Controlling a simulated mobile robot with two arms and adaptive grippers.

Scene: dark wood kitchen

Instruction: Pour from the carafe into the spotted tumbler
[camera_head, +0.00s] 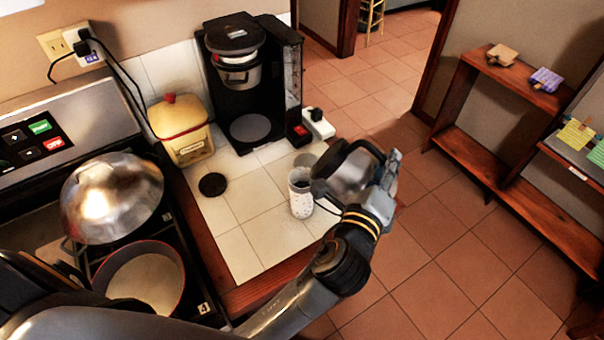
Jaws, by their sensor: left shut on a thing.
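The glass carafe (352,172) with black trim is held up at the counter's right edge. It looks tilted, with its dark rim to the left, close above and beside the tumbler. My left gripper (387,178) is shut on the carafe from the right side; its fingers partly hide the carafe's handle side. The white spotted tumbler (301,198) stands upright on the tiled counter just left of the carafe. Its mouth looks open and dark inside; I cannot tell how full it is or whether liquid is flowing. My right gripper is not in view.
A black coffee maker (247,85) stands at the back of the counter (249,248). A yellow canister (182,132) and a black disc (212,184) are to the left. The stove holds a metal dome (112,196) and a pan (150,281). A wooden shelf (480,150) stands at right.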

